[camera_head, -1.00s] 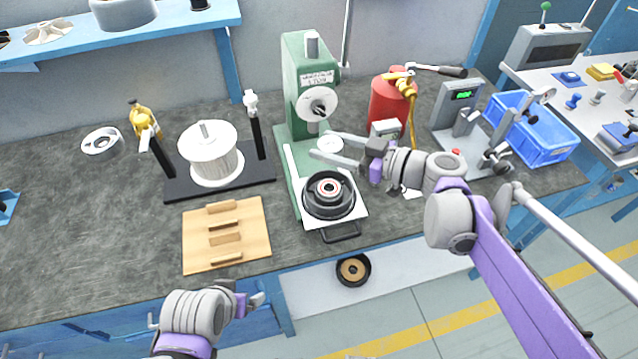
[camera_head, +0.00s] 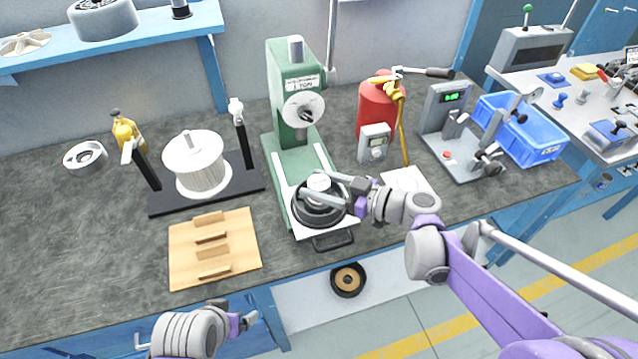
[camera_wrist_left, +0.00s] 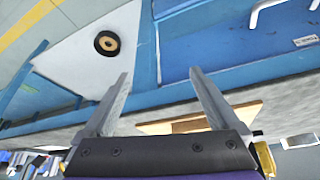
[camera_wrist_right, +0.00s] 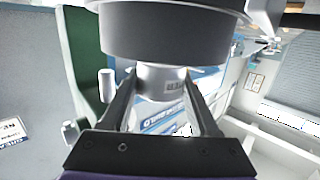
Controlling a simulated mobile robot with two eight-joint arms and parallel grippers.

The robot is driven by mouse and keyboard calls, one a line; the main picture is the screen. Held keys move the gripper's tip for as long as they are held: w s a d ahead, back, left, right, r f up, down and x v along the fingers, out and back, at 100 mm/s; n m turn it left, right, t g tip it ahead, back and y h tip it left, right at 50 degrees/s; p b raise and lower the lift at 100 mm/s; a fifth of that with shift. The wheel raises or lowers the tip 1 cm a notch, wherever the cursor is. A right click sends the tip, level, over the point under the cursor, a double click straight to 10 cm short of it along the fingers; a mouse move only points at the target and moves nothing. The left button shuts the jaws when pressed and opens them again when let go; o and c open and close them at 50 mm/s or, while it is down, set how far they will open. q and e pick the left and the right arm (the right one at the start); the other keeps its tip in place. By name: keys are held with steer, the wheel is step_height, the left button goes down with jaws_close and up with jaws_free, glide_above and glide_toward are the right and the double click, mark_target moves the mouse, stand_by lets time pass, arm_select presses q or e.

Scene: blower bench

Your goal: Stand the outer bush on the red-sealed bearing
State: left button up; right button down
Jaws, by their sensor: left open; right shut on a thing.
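The outer bush looks like a pale grey cylinder (camera_head: 318,181). My right gripper (camera_head: 328,186) is shut on it, above the middle of a black round housing (camera_head: 318,213) on the green press's white plate. The right wrist view shows the bush (camera_wrist_right: 162,84) between the fingers, lined up against the dark housing (camera_wrist_right: 165,35). Whether it touches the bearing I cannot tell. The red-sealed bearing is hidden now, behind the bush and fingers. My left gripper (camera_head: 252,318) is open and empty off the bench's front edge; its spread fingers (camera_wrist_left: 160,78) show in the left wrist view.
The green press (camera_head: 290,110) stands directly behind the housing. A grey meter (camera_head: 374,143) and red cylinder (camera_head: 378,108) stand right of it. A wooden rack (camera_head: 213,250) and white spool (camera_head: 195,165) are to the left. A black ring with a tan centre (camera_head: 348,280) lies lower down.

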steer(key=shift+f, duration=0.45)
steer(key=shift+c, duration=0.7)
jaws_free()
